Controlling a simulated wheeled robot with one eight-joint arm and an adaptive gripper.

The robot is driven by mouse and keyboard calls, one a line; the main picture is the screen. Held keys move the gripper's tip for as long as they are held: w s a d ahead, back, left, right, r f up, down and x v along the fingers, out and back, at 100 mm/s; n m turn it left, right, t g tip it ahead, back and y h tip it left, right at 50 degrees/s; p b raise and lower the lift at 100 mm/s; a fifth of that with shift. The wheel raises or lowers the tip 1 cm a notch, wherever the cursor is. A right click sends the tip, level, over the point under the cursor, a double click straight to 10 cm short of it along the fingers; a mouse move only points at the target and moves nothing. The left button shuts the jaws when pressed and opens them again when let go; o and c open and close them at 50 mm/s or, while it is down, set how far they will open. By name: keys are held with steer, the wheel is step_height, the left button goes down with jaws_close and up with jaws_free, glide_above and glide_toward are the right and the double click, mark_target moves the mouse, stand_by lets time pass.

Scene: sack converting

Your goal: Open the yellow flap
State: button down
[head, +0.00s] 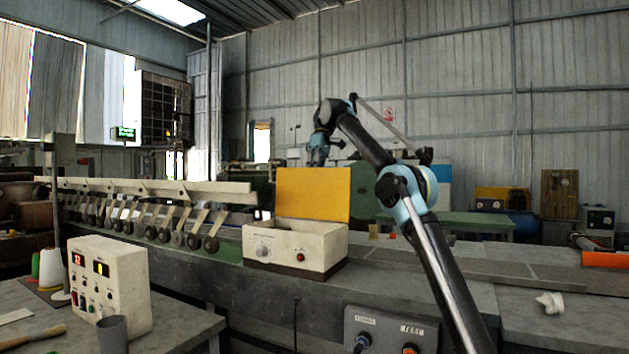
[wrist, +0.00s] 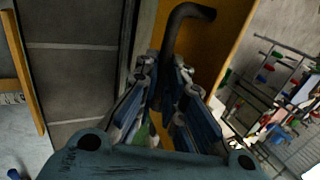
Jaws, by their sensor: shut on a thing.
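The yellow flap (head: 312,193) stands raised, nearly upright, at the back of a cream box (head: 290,246) on the conveyor bench. In the wrist view the flap (wrist: 232,30) is a yellow panel behind and beside the fingers. A dark bent handle (wrist: 182,25) runs from the flap in between the fingers. My gripper (head: 318,158) is at the flap's top edge, on its far side, with its tips hidden behind the flap. In the wrist view my gripper (wrist: 172,98) is shut on the handle.
A cream control box (head: 110,283) and a grey cup (head: 112,334) stand on the left table. A row of rollers (head: 150,225) lies left of the cream box. A crumpled white piece (head: 551,302) lies on the right bench top. Free air surrounds the flap's upper edge.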

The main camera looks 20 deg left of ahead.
steer(key=shift+w+d, duration=0.2)
steer(key=shift+w, duration=0.1)
steer(key=shift+g, duration=0.3)
